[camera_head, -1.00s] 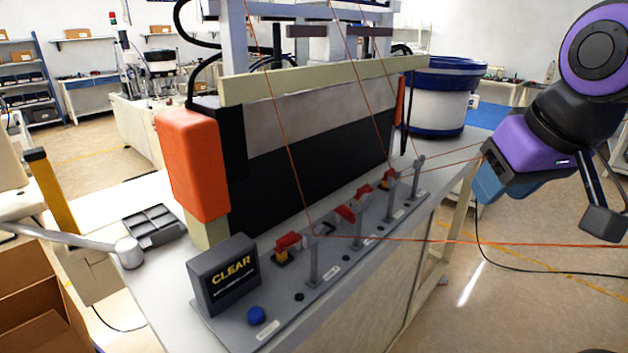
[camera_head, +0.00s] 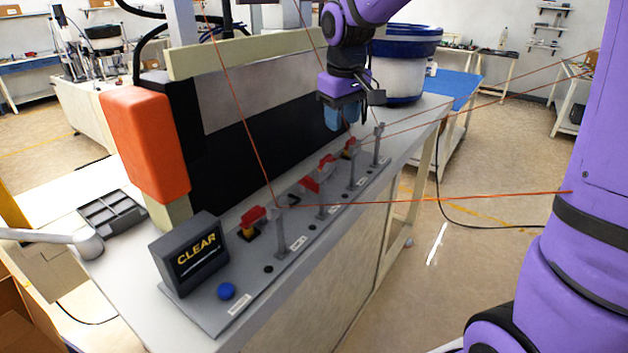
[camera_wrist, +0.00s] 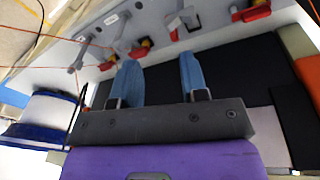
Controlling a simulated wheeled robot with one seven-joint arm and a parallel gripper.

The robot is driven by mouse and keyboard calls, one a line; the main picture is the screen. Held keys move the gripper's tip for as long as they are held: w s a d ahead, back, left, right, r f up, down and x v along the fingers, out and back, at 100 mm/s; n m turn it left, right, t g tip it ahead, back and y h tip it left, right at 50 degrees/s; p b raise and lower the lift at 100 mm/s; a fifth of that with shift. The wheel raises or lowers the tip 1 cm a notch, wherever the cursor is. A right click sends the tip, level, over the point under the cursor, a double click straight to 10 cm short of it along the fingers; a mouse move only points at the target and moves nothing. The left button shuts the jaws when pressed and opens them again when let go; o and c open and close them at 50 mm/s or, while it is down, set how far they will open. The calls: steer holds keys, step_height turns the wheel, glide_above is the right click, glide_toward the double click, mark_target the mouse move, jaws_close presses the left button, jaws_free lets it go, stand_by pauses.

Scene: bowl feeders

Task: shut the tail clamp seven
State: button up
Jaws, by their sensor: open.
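Several toggle clamps with red handles stand in a row on the grey panel (camera_head: 207,318); their labels are too small to read, so I cannot tell which is seven. In the head view a near clamp (camera_head: 252,217) has a raised red handle, others sit mid-row (camera_head: 318,175), and a far clamp (camera_head: 350,147) lies below my gripper (camera_head: 340,116). My gripper is open and empty above the far end of the row. In the wrist view its blue fingers (camera_wrist: 159,75) point toward the panel, with a red-handled clamp (camera_wrist: 140,50) just beyond the left finger, apart from it.
Grey posts (camera_head: 281,238) stand along the panel's front edge, with thin orange cords stretched from them. A black "CLEAR" display (camera_head: 195,255) and blue button (camera_head: 227,291) are at the near end. A dark machine wall (camera_head: 235,155) backs the row. A blue-and-white bowl feeder (camera_head: 402,75) stands beyond.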

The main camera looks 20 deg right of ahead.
steer(key=n+g, duration=0.2)
glide_above(310, 183)
steer(key=d, duration=0.1)
step_height(310, 183, down, 11)
steer(key=shift+y, duration=0.3)
steer(key=f, duration=1)
steer(key=shift+s+f, duration=0.25)
steer(key=shift+m, duration=0.3)
jaws_close()
